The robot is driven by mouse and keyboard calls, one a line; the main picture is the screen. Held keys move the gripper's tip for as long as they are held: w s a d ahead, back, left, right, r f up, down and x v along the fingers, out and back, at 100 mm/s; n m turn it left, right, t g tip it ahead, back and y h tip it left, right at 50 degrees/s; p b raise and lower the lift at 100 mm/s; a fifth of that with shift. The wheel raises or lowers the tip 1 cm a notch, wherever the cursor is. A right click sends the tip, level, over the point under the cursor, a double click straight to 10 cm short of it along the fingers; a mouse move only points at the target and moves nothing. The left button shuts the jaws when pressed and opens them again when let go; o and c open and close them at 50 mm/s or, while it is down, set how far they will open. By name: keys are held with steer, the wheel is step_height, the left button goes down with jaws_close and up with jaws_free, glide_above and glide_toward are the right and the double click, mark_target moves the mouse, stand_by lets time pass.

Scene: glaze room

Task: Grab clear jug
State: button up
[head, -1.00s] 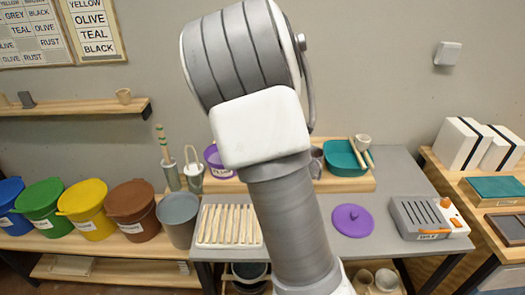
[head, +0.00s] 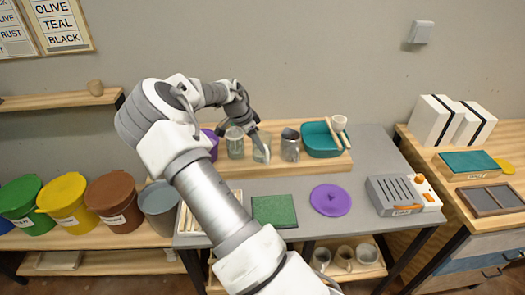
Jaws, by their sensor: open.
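My gripper (head: 258,143) is at the wooden riser at the back of the grey table, pointing down. It is open, and its fingers are small and partly blended with the vessels there. A pale see-through vessel, likely the clear jug (head: 264,155), stands on the riser right at the fingers. I cannot tell whether they touch it or go around it. A second greenish see-through vessel (head: 235,146) stands just left of it. My arm crosses the left part of the table.
A grey metal jug (head: 290,148) stands close on the right, then a teal tray (head: 322,140). A purple tub (head: 211,146) is left, partly hidden by my arm. A green mat (head: 274,210), purple lid (head: 330,200) and grey slotted box (head: 402,196) lie in front.

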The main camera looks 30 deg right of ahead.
steer(key=p+x, duration=0.1)
steer(key=x, duration=0.9)
steer(key=shift+w+r, duration=0.1)
jaws_close()
stand_by(1.2)
